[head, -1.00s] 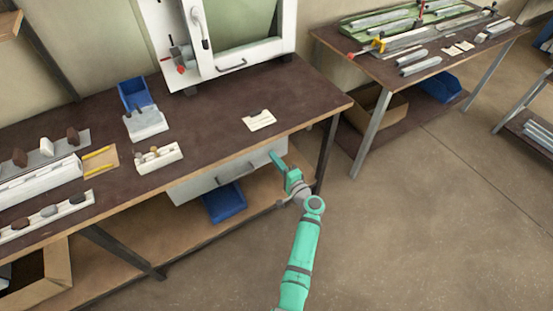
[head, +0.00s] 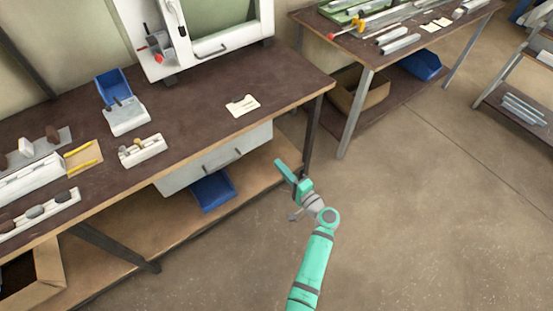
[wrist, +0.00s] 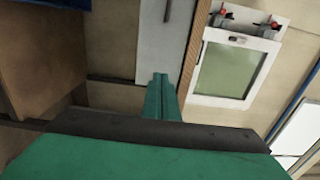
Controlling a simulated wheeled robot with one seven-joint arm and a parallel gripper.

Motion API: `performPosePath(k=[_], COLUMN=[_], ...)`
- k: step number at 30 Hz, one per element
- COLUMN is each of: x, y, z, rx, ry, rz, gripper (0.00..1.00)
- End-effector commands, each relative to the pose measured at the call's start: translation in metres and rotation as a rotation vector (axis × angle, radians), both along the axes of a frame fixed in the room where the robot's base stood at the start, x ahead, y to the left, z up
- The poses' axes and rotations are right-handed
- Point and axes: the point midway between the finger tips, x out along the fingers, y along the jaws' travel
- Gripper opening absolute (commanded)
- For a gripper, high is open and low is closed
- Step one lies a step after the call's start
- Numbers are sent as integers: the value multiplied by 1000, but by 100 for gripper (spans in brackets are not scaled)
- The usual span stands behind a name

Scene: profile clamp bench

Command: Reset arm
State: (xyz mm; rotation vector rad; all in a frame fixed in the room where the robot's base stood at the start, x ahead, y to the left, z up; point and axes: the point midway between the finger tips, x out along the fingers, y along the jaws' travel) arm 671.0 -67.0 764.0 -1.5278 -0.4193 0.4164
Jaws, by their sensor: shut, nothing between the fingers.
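My green arm reaches up from the bottom of the head view. My gripper (head: 281,167) is shut and empty, in the air in front of the near workbench (head: 200,112), close to its right front leg. In the wrist view the shut fingers (wrist: 160,82) point toward the bench front. The grey drawer (head: 216,157) under the bench top is closed and sits left of the gripper. A gap shows between the gripper and the drawer in the head view.
A white-framed machine (head: 160,72) stands at the bench's back. A white card (head: 242,106) and a blue bin (head: 114,87) are on top. Another blue bin (head: 213,191) is on the shelf below. A second bench (head: 345,45) stands behind right. The floor (head: 420,220) at right is clear.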

Motion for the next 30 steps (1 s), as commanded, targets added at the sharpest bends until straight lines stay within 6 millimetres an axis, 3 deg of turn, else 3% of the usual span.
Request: performPosePath(k=[9,14,22,26,30], x=[-5,-24,-114,-163,-215], y=[-4,1,14,15,15], z=[-1,-26,-106,-127,-135], rx=[-2,-60,-350,-508,-676], ry=[3,48,193,233,251], rz=[-3,-27,-120,-158,-191], gripper=[0,0,0,0,0])
